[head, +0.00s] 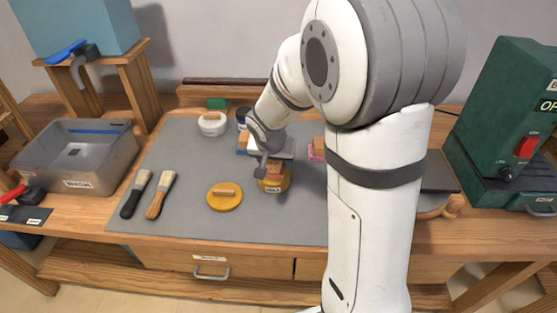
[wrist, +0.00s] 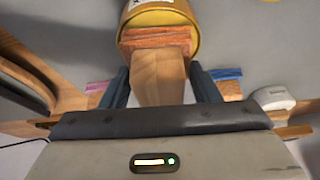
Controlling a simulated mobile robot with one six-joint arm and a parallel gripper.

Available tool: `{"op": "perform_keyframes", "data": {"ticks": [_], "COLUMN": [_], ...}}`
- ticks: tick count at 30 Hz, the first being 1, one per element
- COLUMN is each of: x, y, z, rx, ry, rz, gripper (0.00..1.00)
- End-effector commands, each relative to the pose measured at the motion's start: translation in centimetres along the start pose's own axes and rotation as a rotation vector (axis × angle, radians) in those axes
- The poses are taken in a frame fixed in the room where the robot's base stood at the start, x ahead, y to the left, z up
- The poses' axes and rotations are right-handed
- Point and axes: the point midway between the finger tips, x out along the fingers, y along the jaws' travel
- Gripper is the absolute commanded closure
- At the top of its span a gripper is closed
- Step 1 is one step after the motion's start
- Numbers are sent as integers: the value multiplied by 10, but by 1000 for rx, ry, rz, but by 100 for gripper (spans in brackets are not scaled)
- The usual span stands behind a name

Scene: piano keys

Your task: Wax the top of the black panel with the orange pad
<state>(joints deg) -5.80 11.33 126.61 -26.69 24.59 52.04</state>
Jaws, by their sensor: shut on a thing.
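My gripper (head: 264,160) is shut on the wooden handle (wrist: 160,78) of the orange pad (wrist: 156,38). The pad is at the mouth of a yellow tin (head: 273,185), which also shows in the wrist view (wrist: 158,12). I cannot tell whether the pad touches what is in the tin. A round yellow-orange piece with a wooden grip (head: 225,195) lies on the grey mat to the left of the tin. A dark flat panel (head: 438,173) sits at the right on a wooden support, partly hidden behind my arm.
Two brushes (head: 150,193) lie on the mat's left side, beside a metal basin (head: 78,160). A green machine (head: 510,120) stands at the right. The front of the mat is clear.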

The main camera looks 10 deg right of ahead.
Motion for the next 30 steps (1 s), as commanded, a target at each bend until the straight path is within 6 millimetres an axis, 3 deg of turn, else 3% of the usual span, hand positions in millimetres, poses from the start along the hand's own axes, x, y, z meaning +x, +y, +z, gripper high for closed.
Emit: {"op": "perform_keyframes", "data": {"ticks": [30], "x": [8], "y": [1], "z": [3], "rx": [2], "ry": [0], "rz": [1], "gripper": [63]}}
